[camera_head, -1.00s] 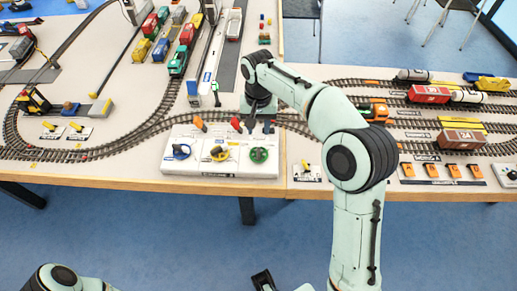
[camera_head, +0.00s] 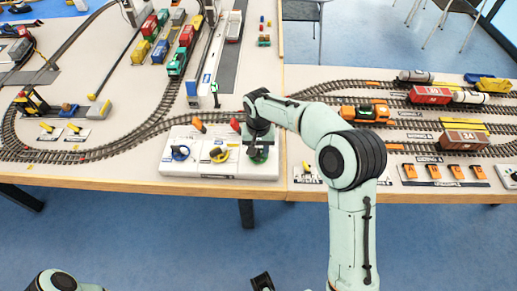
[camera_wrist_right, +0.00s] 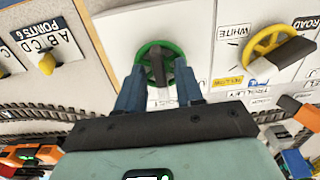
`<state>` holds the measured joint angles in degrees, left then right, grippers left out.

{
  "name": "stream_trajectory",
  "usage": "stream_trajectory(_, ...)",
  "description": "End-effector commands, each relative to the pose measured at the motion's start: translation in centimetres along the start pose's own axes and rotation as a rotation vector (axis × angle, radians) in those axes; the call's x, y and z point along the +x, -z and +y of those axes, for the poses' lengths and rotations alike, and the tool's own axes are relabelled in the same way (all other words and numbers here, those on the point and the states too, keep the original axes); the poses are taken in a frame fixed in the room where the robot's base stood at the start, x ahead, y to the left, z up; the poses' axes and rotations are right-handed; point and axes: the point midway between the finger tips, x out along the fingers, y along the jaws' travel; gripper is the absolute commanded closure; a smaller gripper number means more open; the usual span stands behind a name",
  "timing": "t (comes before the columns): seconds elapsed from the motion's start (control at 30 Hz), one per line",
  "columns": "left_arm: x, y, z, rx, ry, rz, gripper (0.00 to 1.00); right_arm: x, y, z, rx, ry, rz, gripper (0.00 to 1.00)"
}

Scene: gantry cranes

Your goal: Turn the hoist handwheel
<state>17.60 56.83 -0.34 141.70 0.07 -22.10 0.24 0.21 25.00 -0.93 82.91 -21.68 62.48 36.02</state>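The hoist handwheel is the green wheel on a white panel, seen in the right wrist view (camera_wrist_right: 174,50) with a dark handle across it and a partly hidden label below. In the head view the green wheel (camera_head: 261,157) is mostly covered by my right gripper (camera_head: 257,146). In the right wrist view my right gripper (camera_wrist_right: 161,70) is open, with its two fingertips apart at the near side of the wheel and the dark handle between them. Contact cannot be told.
A yellow wheel (camera_head: 219,154) and a blue wheel (camera_head: 181,152) sit left of the green one on the same panel. Orange (camera_head: 199,125) and red (camera_head: 235,124) levers stand behind them. Tracks, an orange locomotive (camera_head: 367,112) and wagons fill the table around.

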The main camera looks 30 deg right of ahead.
Motion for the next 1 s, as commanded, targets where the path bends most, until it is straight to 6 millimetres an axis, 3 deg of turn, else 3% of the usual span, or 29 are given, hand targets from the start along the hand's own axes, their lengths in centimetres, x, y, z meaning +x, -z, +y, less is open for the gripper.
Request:
stream_trajectory(0.03, 0.0, 0.0, 0.0, 0.0, 0.0, 0.0, 0.57, 0.0, 0.0, 0.0, 0.0, 0.0, 0.0, 0.81)
stream_trajectory(0.1, 0.0, 0.0, 0.0, 0.0, 0.0, 0.0, 0.57, 0.0, 0.0, 0.0, 0.0, 0.0, 0.0, 1.0)
stream_trajectory(0.57, -0.3, 0.0, 0.1, 0.0, 0.0, 0.001, 0.57, -0.1, 0.0, -0.1, 0.064, 0.0, -0.001, 1.0)
stream_trajectory(1.0, -1.4, 0.1, 0.5, 0.002, -0.002, 0.005, 0.57, -0.2, 0.0, -0.2, 0.409, 0.0, 0.0, 1.0)
